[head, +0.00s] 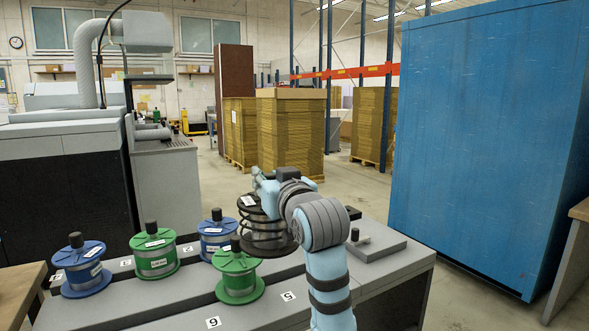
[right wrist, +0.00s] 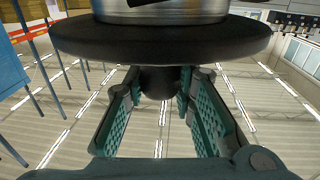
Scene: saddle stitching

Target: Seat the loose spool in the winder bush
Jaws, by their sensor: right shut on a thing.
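The loose spool (head: 266,229) has black flanges and silvery wire, with a white label on its top flange. My right gripper (head: 260,182) is shut on the dark knob at its end. In the right wrist view the spool's black flange (right wrist: 160,38) fills the top and its knob sits between the fingers (right wrist: 160,92). The spool looks upright. I cannot tell whether its underside touches the bench. A low grey block with a short upright post (head: 354,235), possibly the winder bush, is right of the spool, partly behind my arm. My left gripper is not in view.
Blue spools (head: 82,271) (head: 217,248) and green spools (head: 153,263) (head: 238,284) stand on the grey bench (head: 185,300), left of the held spool. Numbered tags lie beside them. A big blue cabinet (head: 490,140) stands at the right.

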